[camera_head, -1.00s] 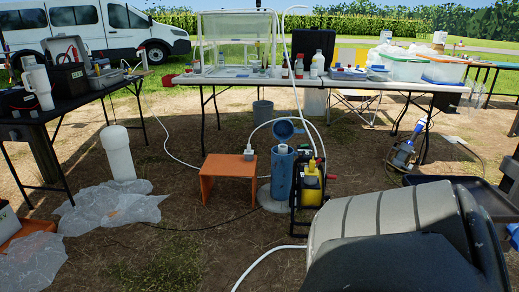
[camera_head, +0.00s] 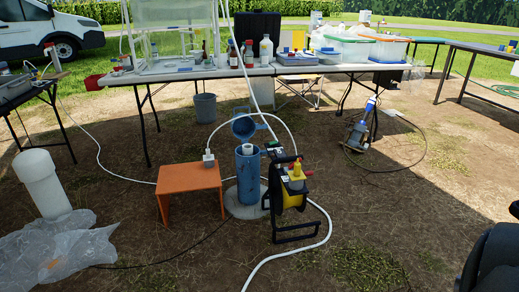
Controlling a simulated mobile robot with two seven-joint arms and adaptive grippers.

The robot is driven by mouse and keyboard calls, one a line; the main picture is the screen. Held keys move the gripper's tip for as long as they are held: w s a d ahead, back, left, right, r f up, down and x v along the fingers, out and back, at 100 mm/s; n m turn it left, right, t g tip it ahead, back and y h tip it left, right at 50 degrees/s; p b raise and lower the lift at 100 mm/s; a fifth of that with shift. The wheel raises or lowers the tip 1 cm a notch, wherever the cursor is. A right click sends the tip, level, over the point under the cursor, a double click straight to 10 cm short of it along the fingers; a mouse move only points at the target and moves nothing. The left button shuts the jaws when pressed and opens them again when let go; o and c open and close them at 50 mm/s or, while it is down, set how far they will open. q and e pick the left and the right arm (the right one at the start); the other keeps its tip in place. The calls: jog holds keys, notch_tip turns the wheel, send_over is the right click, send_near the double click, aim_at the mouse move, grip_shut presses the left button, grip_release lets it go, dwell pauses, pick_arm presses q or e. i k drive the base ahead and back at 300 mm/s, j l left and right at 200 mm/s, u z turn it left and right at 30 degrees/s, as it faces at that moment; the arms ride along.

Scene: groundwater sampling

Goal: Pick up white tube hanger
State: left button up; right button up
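I cannot make out a white tube hanger for certain. A white tube (camera_head: 245,75) comes down from the top of the view, in front of the long table, towards the blue well casing (camera_head: 249,172). The casing stands upright on a round concrete pad with its blue lid open. Another white tube arcs over the casing to a small pale fitting (camera_head: 208,155) on the orange stool (camera_head: 189,182). A yellow and black reel (camera_head: 291,195) stands right beside the casing. Neither gripper is in view.
The long table (camera_head: 190,72) behind carries a clear enclosure, bottles and bins. A white cylinder (camera_head: 42,183) and plastic sheet (camera_head: 60,245) are at left. White hose crosses the front ground. A pump with cable (camera_head: 357,136) lies right.

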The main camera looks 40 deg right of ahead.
aim_at(209, 157)
jog(key=i+l+z, duration=0.3)
jog(key=i, duration=0.4)
jog(key=i+l+z, duration=0.1)
jog(key=i+z, duration=0.15)
jog(key=i, duration=0.5)
